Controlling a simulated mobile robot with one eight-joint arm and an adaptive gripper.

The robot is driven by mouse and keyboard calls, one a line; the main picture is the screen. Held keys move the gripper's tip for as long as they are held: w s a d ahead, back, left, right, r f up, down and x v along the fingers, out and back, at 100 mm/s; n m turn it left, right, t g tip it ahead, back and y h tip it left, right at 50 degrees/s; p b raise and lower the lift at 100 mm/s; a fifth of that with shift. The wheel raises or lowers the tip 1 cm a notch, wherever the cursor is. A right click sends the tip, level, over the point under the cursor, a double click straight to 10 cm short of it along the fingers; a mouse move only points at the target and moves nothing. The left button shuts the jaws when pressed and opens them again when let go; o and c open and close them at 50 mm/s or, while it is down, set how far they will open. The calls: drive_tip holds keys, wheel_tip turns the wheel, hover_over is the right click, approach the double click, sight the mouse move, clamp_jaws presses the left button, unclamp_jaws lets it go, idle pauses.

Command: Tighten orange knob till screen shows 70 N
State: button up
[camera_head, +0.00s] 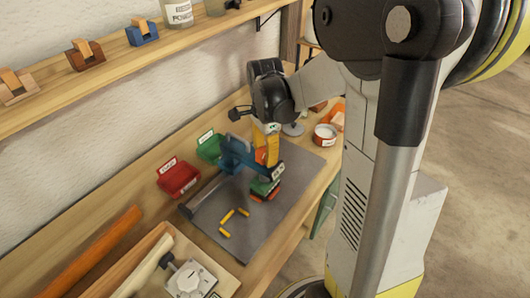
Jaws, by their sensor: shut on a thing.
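My gripper (266,128) points down over the grey mat, under the black wrist. It is shut on the upright orange knob (272,151) of a blue clamp (236,157). The fingertips are small and partly hidden, so the exact grip is unclear. The clamp has a grey bar (204,193) slanting to the lower left. Below the knob, a green block (264,187) sits above a red-orange piece (257,198). I cannot make out a screen or any force reading.
Red bin (179,178) and green bin (209,148) stand along the wall. Several yellow pegs (226,217) lie on the mat (262,232). A white device (190,280) and orange strip (90,252) lie nearer.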

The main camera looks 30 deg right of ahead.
sight(265, 153)
idle(0.4)
drive_tip(key=o, duration=1.2)
wheel_tip(265, 153, up, 12)
